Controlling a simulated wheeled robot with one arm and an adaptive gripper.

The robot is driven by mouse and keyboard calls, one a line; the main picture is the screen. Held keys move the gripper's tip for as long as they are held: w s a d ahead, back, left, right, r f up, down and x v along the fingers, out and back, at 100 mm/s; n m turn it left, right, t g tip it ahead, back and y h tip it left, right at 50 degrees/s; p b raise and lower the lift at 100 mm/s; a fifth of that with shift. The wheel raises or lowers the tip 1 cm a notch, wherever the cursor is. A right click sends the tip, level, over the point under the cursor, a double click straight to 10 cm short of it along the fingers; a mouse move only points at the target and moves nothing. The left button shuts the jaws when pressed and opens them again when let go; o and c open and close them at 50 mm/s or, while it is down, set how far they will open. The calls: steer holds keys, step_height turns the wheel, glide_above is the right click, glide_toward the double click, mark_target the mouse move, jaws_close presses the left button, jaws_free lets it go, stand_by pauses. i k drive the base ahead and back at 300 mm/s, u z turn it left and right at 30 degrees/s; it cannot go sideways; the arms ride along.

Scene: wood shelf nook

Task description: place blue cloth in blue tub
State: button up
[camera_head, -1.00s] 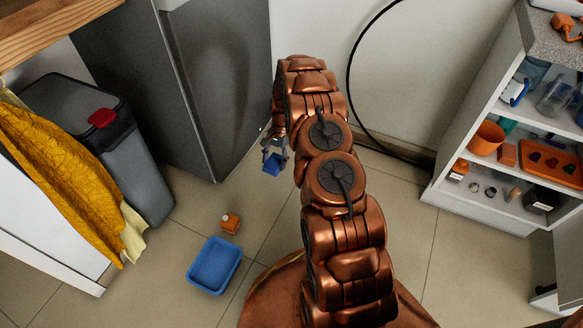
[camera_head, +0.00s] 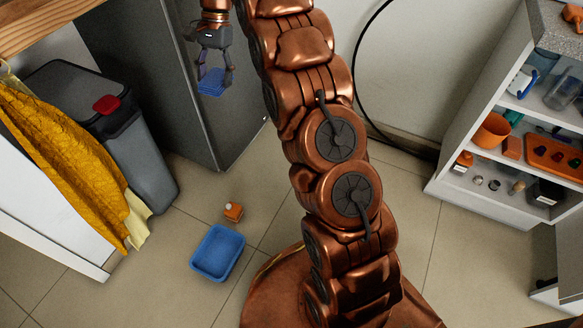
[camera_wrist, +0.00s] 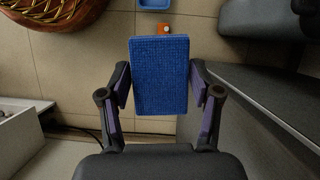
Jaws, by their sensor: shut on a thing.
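The blue cloth (camera_head: 212,82) is a small folded rectangular block with a woven surface. My gripper (camera_head: 213,76) is shut on it and holds it up in front of the grey cabinet in the head view. In the wrist view the cloth (camera_wrist: 160,75) sits between the two fingers of my gripper (camera_wrist: 160,92). The blue tub (camera_head: 217,253) is a shallow, empty-looking rectangular tray on the tiled floor, below the cloth in the head view. Part of the tub (camera_wrist: 155,4) shows at the top edge of the wrist view.
A small orange bottle (camera_head: 233,211) stands on the floor beside the tub. A grey bin (camera_head: 140,150) with a red tab and a yellow cloth (camera_head: 62,150) are at left. The tall grey cabinet (camera_head: 185,110) is behind my gripper. A white shelf (camera_head: 480,205) with several items is at right.

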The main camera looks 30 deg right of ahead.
mark_target(221, 256)
steer(key=z, duration=0.75)
steer(key=k, duration=1.65)
steer(key=u, duration=0.8)
